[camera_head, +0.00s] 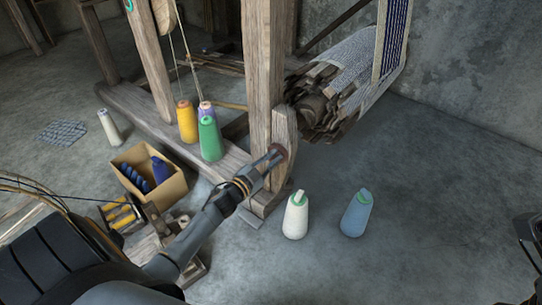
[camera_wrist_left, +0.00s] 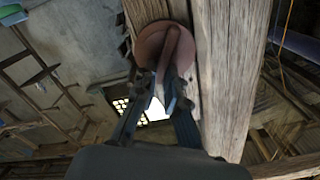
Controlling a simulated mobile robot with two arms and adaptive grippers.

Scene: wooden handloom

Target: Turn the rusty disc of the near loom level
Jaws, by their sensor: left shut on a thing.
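The rusty disc (camera_head: 279,150) sits on the loom's near wooden post (camera_head: 263,70), low on its short side piece. In the left wrist view the disc (camera_wrist_left: 150,46) is round and reddish brown, with a raised bar (camera_wrist_left: 172,45) across its face. The bar looks nearly upright in that picture, leaning slightly. My left gripper (camera_head: 269,160) reaches up to the disc from the lower left. In the left wrist view its fingers (camera_wrist_left: 167,82) are shut on the lower end of the bar. A dark part at the head view's right edge may be my right gripper, cut off.
White (camera_head: 295,216) and blue (camera_head: 357,213) yarn cones stand right of the post. Yellow (camera_head: 187,121), green (camera_head: 210,139) and purple cones stand on the loom's base beam. A cardboard box (camera_head: 177,189) with blue yarn sits left. The floor at right is clear.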

